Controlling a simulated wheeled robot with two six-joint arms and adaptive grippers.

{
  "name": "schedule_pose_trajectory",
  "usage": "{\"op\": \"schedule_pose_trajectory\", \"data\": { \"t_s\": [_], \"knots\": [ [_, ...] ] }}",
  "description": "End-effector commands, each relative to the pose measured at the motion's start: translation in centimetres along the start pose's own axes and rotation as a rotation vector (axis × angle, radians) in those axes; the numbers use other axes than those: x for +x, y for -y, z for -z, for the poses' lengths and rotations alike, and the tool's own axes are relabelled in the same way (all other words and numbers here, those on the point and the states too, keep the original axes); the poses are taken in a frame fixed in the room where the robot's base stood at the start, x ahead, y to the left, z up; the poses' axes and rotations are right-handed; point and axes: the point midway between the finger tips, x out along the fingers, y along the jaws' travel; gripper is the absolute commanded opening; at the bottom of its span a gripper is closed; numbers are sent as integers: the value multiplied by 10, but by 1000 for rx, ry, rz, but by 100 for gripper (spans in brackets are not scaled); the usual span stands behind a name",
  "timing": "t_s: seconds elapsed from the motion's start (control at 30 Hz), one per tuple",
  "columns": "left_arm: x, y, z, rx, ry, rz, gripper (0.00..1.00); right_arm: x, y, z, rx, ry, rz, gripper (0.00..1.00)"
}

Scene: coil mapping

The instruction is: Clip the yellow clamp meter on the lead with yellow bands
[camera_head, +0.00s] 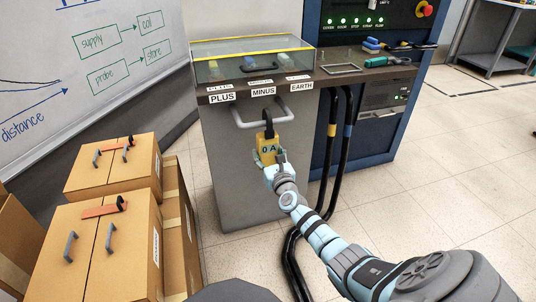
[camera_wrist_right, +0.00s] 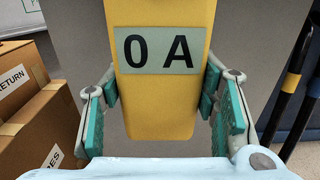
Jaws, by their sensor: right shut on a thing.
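The yellow clamp meter (camera_head: 267,149) is upright in front of the grey cabinet, its dark jaw (camera_head: 269,124) at the height of the cabinet's handle. I cannot tell whether the jaw touches the handle. My right gripper (camera_head: 271,164) is shut on the meter's body; the wrist view shows the meter (camera_wrist_right: 160,105) reading "0 A" between the fingers (camera_wrist_right: 160,115). The lead with yellow bands (camera_head: 332,130) hangs from the bench to the right of the meter, apart from it, and shows in the wrist view (camera_wrist_right: 288,92). My left gripper is out of view.
A second black lead with blue bands (camera_head: 348,130) hangs close beside the yellow-banded one. The grey handle (camera_head: 263,119) sticks out under the PLUS, MINUS and EARTH labels. Cardboard boxes (camera_head: 110,165) stand at the left. The floor right of the leads is clear.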

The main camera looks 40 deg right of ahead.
Motion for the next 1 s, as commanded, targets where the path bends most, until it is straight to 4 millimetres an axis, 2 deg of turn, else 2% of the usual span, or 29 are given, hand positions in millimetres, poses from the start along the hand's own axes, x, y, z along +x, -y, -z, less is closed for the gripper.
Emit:
{"op": "schedule_pose_trajectory", "data": {
  "t_s": [0.03,0.23,0.47,1.0],
  "knots": [
    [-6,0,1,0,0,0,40,0,0,-7,0,2,0,17],
    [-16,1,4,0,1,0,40,0,0,-18,-1,2,0,17],
    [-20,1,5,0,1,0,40,-3,0,-20,-1,1,0,17],
    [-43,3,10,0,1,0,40,-43,0,-21,-1,1,0,17]
  ]
}}
